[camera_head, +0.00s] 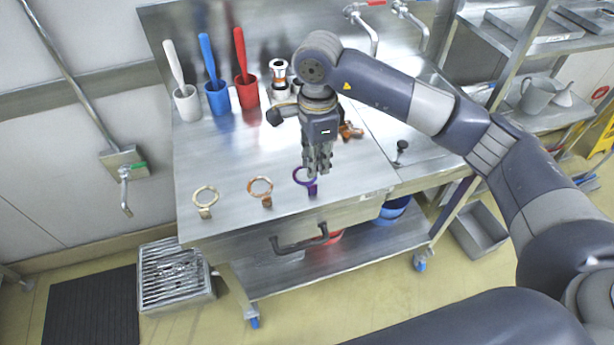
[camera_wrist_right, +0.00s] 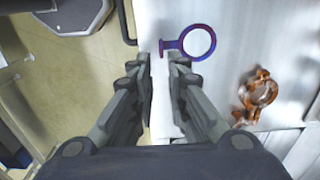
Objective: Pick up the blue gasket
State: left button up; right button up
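The blue gasket, a blue-purple ring with a short tab (camera_head: 312,189), lies near the front edge of the steel worktop, at the right end of a row of three rings. In the right wrist view its ring (camera_wrist_right: 213,42) is fully visible, with the tab pointing left. My right gripper (camera_head: 318,168) points down above the worktop and partly overlaps the gasket in the head view. In the right wrist view its two fingers (camera_wrist_right: 160,68) are apart with nothing between them. The tab shows just beyond the fingertips; contact cannot be told. My left gripper is not in view.
An orange ring (camera_head: 267,202) and a cream ring (camera_head: 205,212) lie to the left along the front edge. An orange-brown part (camera_wrist_right: 246,95) lies right of the fingers. White (camera_head: 187,107), blue (camera_head: 218,102) and red (camera_head: 248,95) cups with handles stand behind.

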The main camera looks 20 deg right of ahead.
aim_at(313, 186)
notch_tip(313, 186, down, 3)
jog(key=shift+f+p, duration=0.15)
jog(key=shift+p, duration=0.15)
jog(key=shift+a+f+p, duration=0.1)
jog(key=shift+f+p, duration=0.4)
jog(key=shift+f, duration=0.05)
notch_tip(313, 186, down, 3)
jog(key=shift+a+f+p, duration=0.15)
jog(key=shift+f+p, duration=0.05)
jog(key=shift+p, duration=0.65)
jog(key=shift+w+f, duration=0.1)
jog(key=shift+f, duration=0.4)
jog(key=shift+c, duration=0.2)
grip_shut()
